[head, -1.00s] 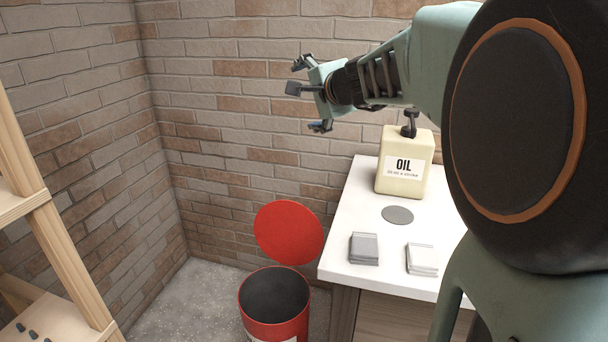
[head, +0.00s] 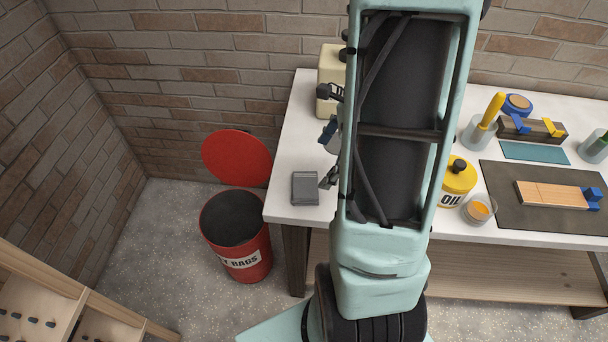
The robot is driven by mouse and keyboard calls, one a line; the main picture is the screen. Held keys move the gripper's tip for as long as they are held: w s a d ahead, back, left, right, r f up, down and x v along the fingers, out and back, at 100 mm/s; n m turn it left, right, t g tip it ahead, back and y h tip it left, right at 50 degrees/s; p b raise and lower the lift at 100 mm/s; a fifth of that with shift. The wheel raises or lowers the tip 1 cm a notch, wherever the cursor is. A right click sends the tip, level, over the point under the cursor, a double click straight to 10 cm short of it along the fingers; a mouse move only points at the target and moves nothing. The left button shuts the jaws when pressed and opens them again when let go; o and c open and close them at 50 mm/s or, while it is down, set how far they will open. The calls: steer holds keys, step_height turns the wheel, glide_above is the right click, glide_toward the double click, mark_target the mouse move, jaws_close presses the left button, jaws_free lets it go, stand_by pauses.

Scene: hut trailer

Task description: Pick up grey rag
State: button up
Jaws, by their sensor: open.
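The grey rag (head: 305,188) lies folded and flat near the left front corner of the white-topped table (head: 284,197). My gripper (head: 329,146) is above the left part of the table, just right of and beyond the rag in the picture. Its fingers are spread and nothing shows between them. I cannot tell its height above the table. My arm hides part of the gripper and the tabletop right of the rag, where a paler folded rag lay earlier.
A red bin (head: 238,262) with its red lid (head: 236,157) raised stands left of the table. A yellow oil tin (head: 458,177) and a dark mat (head: 500,208) are farther right. Shelving (head: 60,295) is lower left.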

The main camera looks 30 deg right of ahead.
mark_target(306, 185)
steer(key=x, duration=0.4)
steer(key=shift+f, duration=0.15)
steer(key=shift+x, duration=2.9)
steer(key=shift+w, duration=0.2)
steer(key=c, duration=1.1)
